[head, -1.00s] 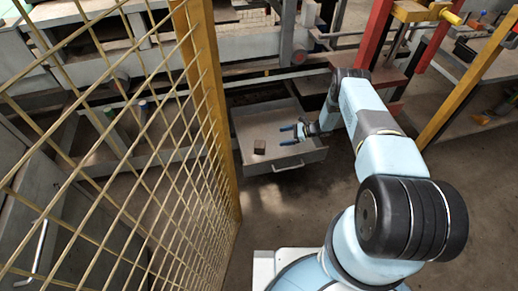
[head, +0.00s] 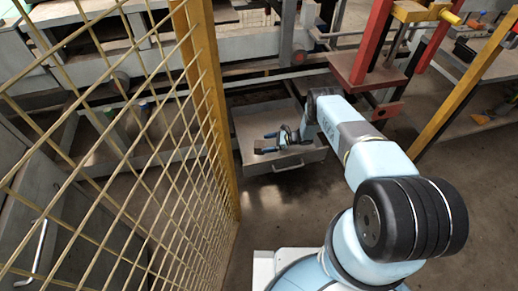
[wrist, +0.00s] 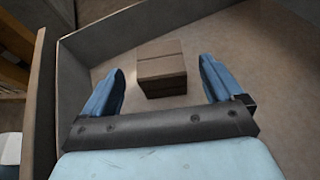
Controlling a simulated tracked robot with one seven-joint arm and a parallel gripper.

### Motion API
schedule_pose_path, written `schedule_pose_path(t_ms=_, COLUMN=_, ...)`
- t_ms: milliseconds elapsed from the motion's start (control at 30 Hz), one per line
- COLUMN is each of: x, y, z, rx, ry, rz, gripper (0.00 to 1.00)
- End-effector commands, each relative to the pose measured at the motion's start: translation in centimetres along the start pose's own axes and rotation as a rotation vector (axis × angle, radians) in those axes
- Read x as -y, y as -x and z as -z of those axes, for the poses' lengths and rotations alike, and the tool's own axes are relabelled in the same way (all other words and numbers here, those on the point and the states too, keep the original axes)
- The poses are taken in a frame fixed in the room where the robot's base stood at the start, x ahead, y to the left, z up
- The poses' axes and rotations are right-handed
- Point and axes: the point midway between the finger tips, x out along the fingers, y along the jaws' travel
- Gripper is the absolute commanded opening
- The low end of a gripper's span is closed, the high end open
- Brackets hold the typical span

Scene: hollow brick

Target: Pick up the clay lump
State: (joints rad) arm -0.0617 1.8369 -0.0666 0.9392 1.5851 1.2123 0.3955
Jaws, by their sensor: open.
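The clay lump is a small brown block (wrist: 161,67) lying on the floor of a shallow metal tray or drawer (head: 240,122). My gripper (wrist: 160,66) is open, and its two blue fingers appear on either side of the lump in the wrist view, with visible gaps. I cannot tell whether the fingertips are down at the lump's height. In the head view my gripper (head: 264,143) reaches in over the tray from the right, and its fingers largely cover the lump.
The tray's raised walls surround the lump, with the left wall (wrist: 75,95) close to my left finger. A yellow post and mesh fence (head: 213,90) stands left of the tray. A reddish table (head: 365,70) stands at the right. The tray floor right of the lump is clear.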

Motion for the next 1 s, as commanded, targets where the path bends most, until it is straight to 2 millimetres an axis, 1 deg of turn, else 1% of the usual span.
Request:
schedule_pose_path(t_ms=33, x=-0.2, y=-0.8, z=0.1, rx=-0.001, ry=0.001, rz=-0.005, gripper=0.94)
schedule_pose_path(t_ms=100, x=-0.2, y=-1.8, z=0.2, rx=-0.002, ry=0.001, rz=-0.005, gripper=0.94)
schedule_pose_path(t_ms=300, x=-0.1, y=-4.0, z=0.2, rx=-0.001, ry=0.001, rz=-0.003, gripper=0.94)
schedule_pose_path(t_ms=433, x=-0.1, y=-4.5, z=0.1, rx=0.0, ry=0.0, rz=-0.002, gripper=0.94)
schedule_pose_path(t_ms=633, x=-0.1, y=-4.5, z=0.1, rx=0.0, ry=-0.001, rz=-0.002, gripper=0.94)
schedule_pose_path(t_ms=1000, x=-0.1, y=-4.5, z=0.1, rx=0.0, ry=0.0, rz=-0.002, gripper=0.58)
